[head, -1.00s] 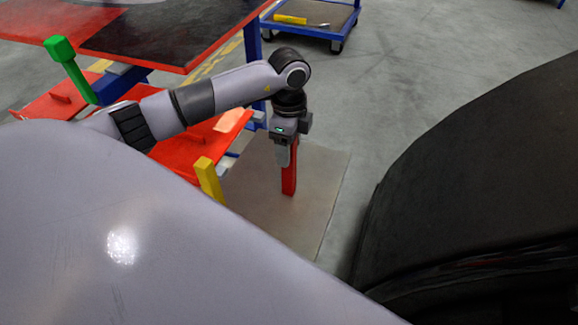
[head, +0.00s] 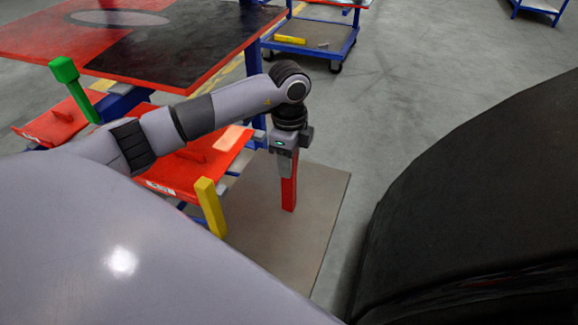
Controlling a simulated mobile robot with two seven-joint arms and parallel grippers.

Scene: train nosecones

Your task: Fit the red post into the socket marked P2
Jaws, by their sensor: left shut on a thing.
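The red post (head: 289,192) hangs upright from my left gripper (head: 286,168), which is shut on its upper part. In the picture its lower end lies over the grey-brown floor mat (head: 316,225); I cannot tell how high above it. A yellow post (head: 211,207) stands on the left at the edge of the red rack, and a green post (head: 72,82) stands further left. No socket marked P2 can be made out in this view. My right gripper is not in view.
A red and black table (head: 190,45) stands at the back left, above red shelves (head: 170,176). A blue cart (head: 322,50) stands behind. A large dark curved body (head: 480,190) fills the right side. Open floor lies between the cart and this body.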

